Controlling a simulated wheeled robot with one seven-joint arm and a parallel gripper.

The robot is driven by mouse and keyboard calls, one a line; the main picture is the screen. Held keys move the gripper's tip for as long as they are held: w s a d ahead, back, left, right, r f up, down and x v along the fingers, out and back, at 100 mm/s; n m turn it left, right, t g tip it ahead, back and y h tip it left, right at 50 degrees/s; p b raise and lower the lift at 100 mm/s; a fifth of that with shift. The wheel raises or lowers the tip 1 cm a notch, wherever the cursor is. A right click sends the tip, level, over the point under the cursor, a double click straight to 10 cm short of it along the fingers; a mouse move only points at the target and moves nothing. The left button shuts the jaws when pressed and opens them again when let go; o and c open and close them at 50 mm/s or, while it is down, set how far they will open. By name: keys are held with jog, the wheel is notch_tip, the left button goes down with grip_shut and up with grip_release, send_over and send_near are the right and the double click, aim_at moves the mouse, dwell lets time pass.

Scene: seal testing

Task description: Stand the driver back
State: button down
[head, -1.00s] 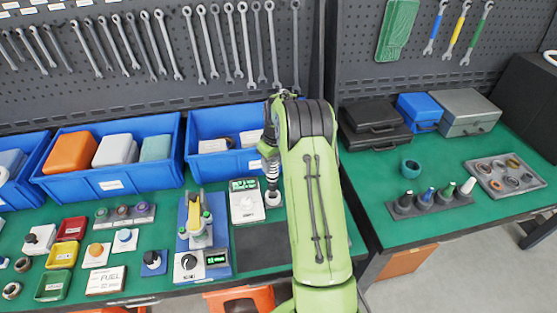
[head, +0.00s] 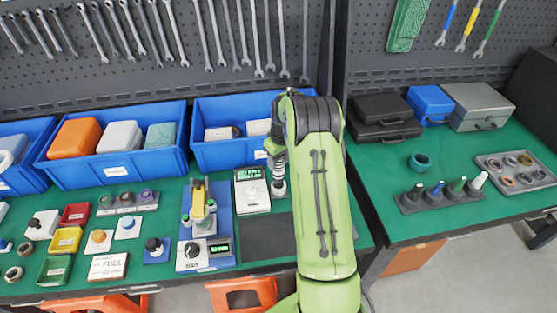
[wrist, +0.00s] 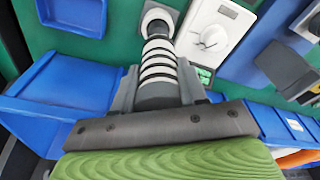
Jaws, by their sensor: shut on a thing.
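The driver is a dark grey cylinder with several white rings, upright in the head view (head: 278,172) and large in the wrist view (wrist: 157,75). My gripper (head: 275,150) is shut on it, with its grey fingers (wrist: 157,92) on either side of the body. The driver's far end meets a small pale holder with a round ring (wrist: 158,20), which shows at the driver's foot in the head view (head: 279,189). I cannot tell whether the end sits inside the ring or just above it.
A white device with a knob and green display (head: 252,197) stands close left of the driver. A blue tester (head: 207,255) is farther left. Blue bins (head: 222,154) stand behind. A dark mat (head: 266,238) in front is bare. The right bench holds cases (head: 480,105) and bottles.

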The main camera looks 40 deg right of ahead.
dwell(0.4)
jog(key=shift+f+b, duration=0.45)
jog(key=shift+f, duration=0.15)
jog(key=shift+f+b, duration=0.6)
jog(key=shift+f, duration=0.2)
dwell(0.9)
jog(key=c, duration=0.5)
grip_release()
notch_tip(320, 180, up, 9)
jog(key=p, duration=0.6)
jog(key=shift+r, duration=0.15)
